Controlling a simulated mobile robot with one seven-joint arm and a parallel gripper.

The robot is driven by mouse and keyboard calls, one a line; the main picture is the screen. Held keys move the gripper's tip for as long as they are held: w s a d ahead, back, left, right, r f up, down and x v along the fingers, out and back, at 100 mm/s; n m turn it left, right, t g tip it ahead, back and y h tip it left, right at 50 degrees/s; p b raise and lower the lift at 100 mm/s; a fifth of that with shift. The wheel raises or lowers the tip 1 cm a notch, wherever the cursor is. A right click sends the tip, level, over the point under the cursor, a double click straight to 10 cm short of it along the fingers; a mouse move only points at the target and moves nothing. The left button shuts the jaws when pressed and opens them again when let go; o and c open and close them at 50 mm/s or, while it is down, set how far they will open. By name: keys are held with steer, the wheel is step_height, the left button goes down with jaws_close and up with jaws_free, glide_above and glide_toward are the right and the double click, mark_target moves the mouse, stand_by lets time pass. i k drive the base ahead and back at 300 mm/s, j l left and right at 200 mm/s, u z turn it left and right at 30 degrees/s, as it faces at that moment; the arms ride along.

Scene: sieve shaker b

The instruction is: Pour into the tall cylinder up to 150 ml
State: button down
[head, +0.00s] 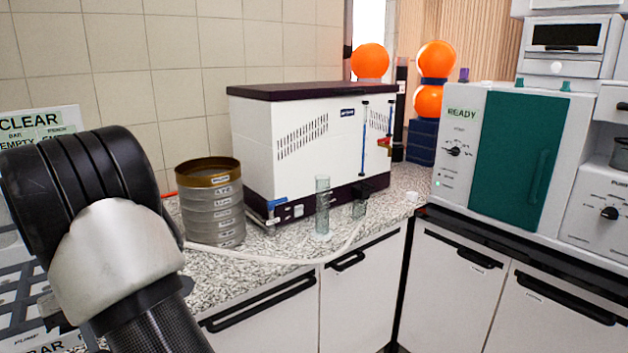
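The tall cylinder (322,207), clear and slightly greenish, stands upright on the speckled counter, in front of the white boxy machine. Its graduation marks and any liquid in it are too small to make out. A small dark see-through vessel (359,206) stands just to its right, close to the machine; its contents cannot be told. My arm fills the lower left of the head view, left of the cylinder and well apart from it. My gripper itself does not show.
A sieve stack (212,210) stands left of the cylinder. The white machine (300,140) with a dark lid is behind it. A pale hose (270,260) runs along the counter's front edge. A teal-doored unit (520,150) marked READY stands at right. Little counter is free.

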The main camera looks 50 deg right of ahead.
mark_target(322, 230)
steer(key=k+l+z, duration=0.1)
steer(key=l+z, duration=0.25)
steer(key=l, duration=0.15)
steer(key=l+z, duration=0.75)
steer(key=l, duration=0.25)
steer(key=i, duration=0.05)
